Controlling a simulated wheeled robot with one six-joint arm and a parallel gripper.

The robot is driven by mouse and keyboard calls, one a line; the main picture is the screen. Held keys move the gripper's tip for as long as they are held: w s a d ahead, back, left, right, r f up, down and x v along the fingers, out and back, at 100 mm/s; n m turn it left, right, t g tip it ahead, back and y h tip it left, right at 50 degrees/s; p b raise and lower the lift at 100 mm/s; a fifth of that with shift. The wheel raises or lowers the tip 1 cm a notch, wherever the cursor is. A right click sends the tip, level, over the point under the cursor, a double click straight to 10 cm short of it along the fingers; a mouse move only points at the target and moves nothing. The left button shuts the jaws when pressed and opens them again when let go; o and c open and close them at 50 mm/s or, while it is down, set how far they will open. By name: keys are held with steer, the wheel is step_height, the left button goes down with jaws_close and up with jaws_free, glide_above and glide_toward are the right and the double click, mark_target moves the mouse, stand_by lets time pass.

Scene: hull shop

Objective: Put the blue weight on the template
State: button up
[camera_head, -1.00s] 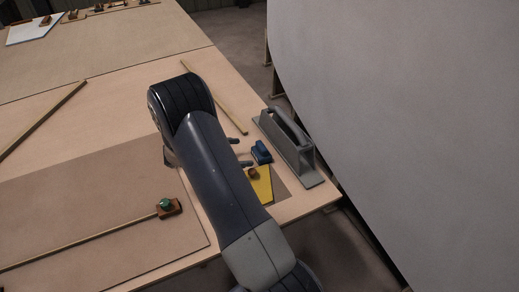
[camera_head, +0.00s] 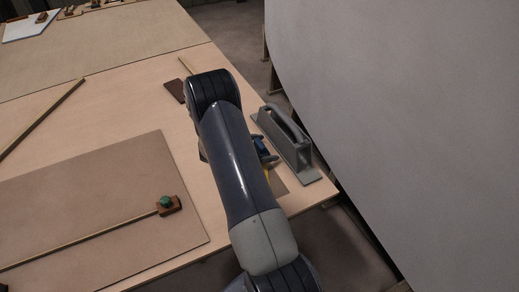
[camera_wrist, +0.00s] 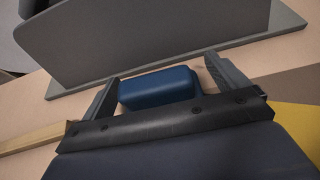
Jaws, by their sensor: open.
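The blue weight (camera_wrist: 158,88) is a rounded block that lies between the two fingers of my gripper (camera_wrist: 162,72) in the wrist view. My gripper is open, with one finger at each end of the weight; I cannot tell whether either finger touches it. In the head view the weight (camera_head: 260,145) shows only partly beside my arm, close to the grey tool. A flat yellow piece (camera_wrist: 301,122), which may be the template, lies to the right in the wrist view on a darker brown patch. My arm hides most of it in the head view.
A grey handled tool (camera_head: 290,145) stands just right of the weight, and its plate (camera_wrist: 170,35) rises close beyond my fingers. A wooden strip (camera_wrist: 30,138) lies at left. A big grey hull (camera_head: 420,120) stands at right.

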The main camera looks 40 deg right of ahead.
steer(key=shift+c, duration=0.3)
steer(key=shift+r, duration=0.1)
steer(key=c, duration=1.8)
steer(key=shift+r, duration=5)
